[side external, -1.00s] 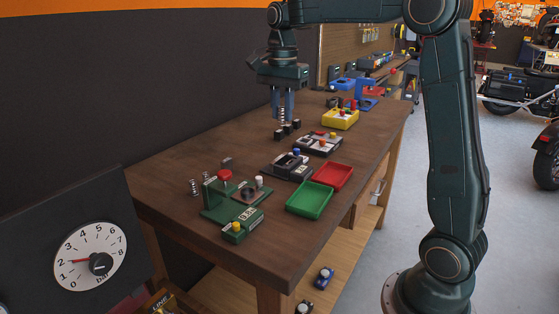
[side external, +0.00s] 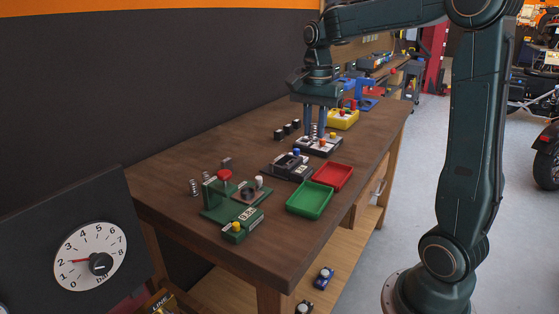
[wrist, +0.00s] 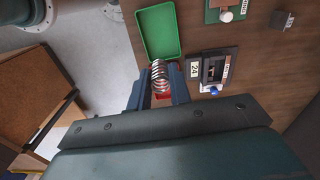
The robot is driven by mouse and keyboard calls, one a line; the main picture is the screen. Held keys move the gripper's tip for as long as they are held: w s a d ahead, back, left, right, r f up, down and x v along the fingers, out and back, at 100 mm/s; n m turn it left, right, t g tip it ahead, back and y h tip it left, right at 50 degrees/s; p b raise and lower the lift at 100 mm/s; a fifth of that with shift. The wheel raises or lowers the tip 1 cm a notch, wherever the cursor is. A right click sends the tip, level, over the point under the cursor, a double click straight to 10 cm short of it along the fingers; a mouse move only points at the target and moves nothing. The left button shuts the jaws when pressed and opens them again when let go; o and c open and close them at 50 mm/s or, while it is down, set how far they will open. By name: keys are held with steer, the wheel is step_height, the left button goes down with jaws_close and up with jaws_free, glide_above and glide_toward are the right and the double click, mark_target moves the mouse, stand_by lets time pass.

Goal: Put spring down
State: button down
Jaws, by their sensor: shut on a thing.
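My gripper (side external: 315,132) is shut on a silver coil spring (wrist: 160,74). The spring is upright between the blue fingers in the side view and appears just over or behind a white-and-black fixture (side external: 318,147); I cannot tell whether it touches anything. In the wrist view, my gripper (wrist: 160,80) has the spring between its fingertips, with part of the red tray (wrist: 162,96) showing behind it. Another spring (side external: 194,187) stands on the bench beside the green press fixture (side external: 215,210).
The wooden bench (side external: 170,165) also holds a green tray (side external: 309,199), a red tray (side external: 333,177), a black fixture (side external: 285,168) and a yellow box (side external: 343,119). Small black blocks (side external: 288,129) stand left of my gripper. The bench is bare along the wall side.

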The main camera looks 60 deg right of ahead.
mark_target(314, 142)
step_height(314, 142, down, 18)
steer(key=shift+r, duration=0.25)
stand_by(0.6)
steer(key=shift+f, duration=0.1)
steer(key=c, duration=1.3)
jaws_free()
step_height(314, 142, up, 12)
steer(key=shift+r, duration=0.15)
